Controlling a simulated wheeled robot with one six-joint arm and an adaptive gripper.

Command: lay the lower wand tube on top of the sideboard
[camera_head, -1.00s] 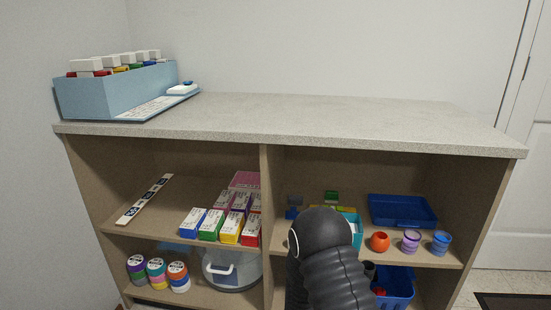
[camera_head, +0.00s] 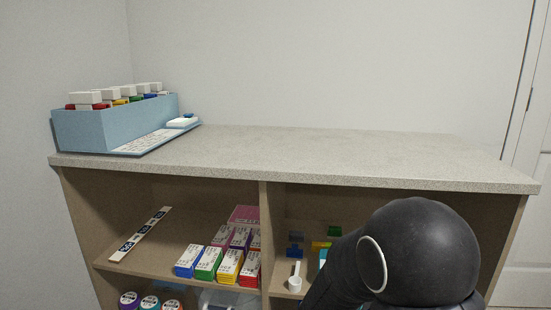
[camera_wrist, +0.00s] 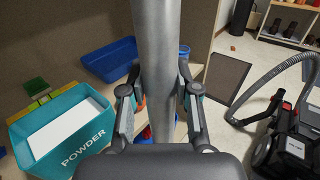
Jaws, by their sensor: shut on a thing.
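The lower wand tube (camera_wrist: 157,50) is a grey metal tube. It stands lengthwise through the middle of the wrist view, and its top end runs out of the frame. My gripper (camera_wrist: 158,95) is shut on it, with one finger on each side. In the head view I cannot see the tube or the gripper; my dark arm fills the lower right. The sideboard (camera_head: 300,155) has a speckled grey top with a wide bare stretch at its middle and right.
A blue box of bottles (camera_head: 85,128) stands on the top's left end. The shelves below hold small boxes (camera_head: 208,262) and a teal powder box (camera_wrist: 65,135). A blue tray (camera_wrist: 108,60) lies behind the tube. A vacuum cleaner (camera_wrist: 290,140) and dark mat (camera_wrist: 228,75) are on the floor at right.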

